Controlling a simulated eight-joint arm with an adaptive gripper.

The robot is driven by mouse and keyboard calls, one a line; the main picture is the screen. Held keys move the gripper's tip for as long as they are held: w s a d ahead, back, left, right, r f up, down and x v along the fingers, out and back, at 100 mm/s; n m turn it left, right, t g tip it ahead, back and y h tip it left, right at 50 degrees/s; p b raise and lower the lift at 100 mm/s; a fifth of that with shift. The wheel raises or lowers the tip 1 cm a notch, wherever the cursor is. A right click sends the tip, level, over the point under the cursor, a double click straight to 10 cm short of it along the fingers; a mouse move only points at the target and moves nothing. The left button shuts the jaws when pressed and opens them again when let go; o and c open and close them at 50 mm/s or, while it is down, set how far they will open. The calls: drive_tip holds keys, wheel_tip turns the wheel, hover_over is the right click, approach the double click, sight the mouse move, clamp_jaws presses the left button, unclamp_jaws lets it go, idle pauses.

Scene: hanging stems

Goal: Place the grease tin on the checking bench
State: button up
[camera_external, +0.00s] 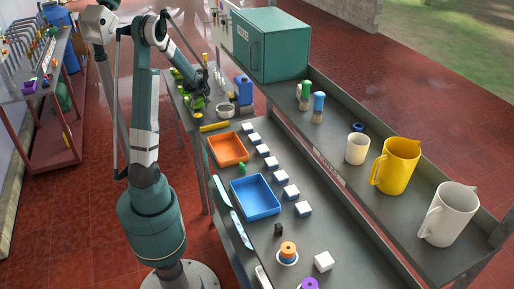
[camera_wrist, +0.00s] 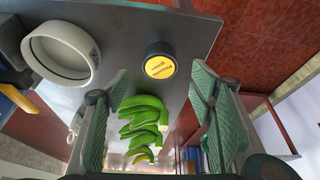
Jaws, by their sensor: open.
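A small round black tin with a yellow label (camera_wrist: 160,65) stands on a grey bench top in the wrist view; it appears to be the grease tin. My gripper (camera_wrist: 160,88) is open, with green ridged fingers to the left and right below the tin in the picture. Nothing is between them in their grip. In the external view my gripper (camera_external: 200,88) hangs over the far small bench, and the tin is not clear there. Which surface is the checking bench cannot be told; a long grey bench (camera_external: 330,235) stands in front.
Green bananas (camera_wrist: 143,125) show between the fingers, and a white round bowl (camera_wrist: 60,52) lies to the left. The long bench holds an orange tray (camera_external: 228,150), a blue tray (camera_external: 256,197) and several white blocks. A green cabinet (camera_external: 272,45) and yellow jug (camera_external: 397,165) stand on the raised shelf.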

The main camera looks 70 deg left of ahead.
drive_tip(key=shift+v, duration=1.5)
drive_tip(key=shift+w+d, duration=0.1)
drive_tip(key=w+d+r+m+t, duration=0.1)
drive_tip(key=w+d+r+m, duration=0.3)
drive_tip(key=d, duration=0.6)
drive_tip(key=w+d+r+m+t, duration=0.1)
drive_tip(key=w+d+r+t, duration=0.15)
drive_tip(key=d+r, duration=0.55)
drive_tip(key=w+d+r+m, duration=0.3)
drive_tip(key=w+d, duration=0.1)
drive_tip(key=d, duration=0.9)
drive_tip(key=s+d+r+m+t+h, duration=0.1)
drive_tip(key=s+d+m, duration=0.2)
drive_tip(key=d, duration=0.8)
drive_tip(key=s+d+r+m+t+h, duration=0.1)
drive_tip(key=s+d+m, duration=0.3)
drive_tip(key=d, duration=0.8)
drive_tip(key=s+d+r+m+t+h, duration=0.1)
drive_tip(key=s+d+m, duration=0.3)
drive_tip(key=d, duration=0.8)
drive_tip(key=shift+d+t+h, duration=0.15)
drive_tip(key=shift+t+h, duration=0.4)
drive_tip(key=shift+h, duration=0.25)
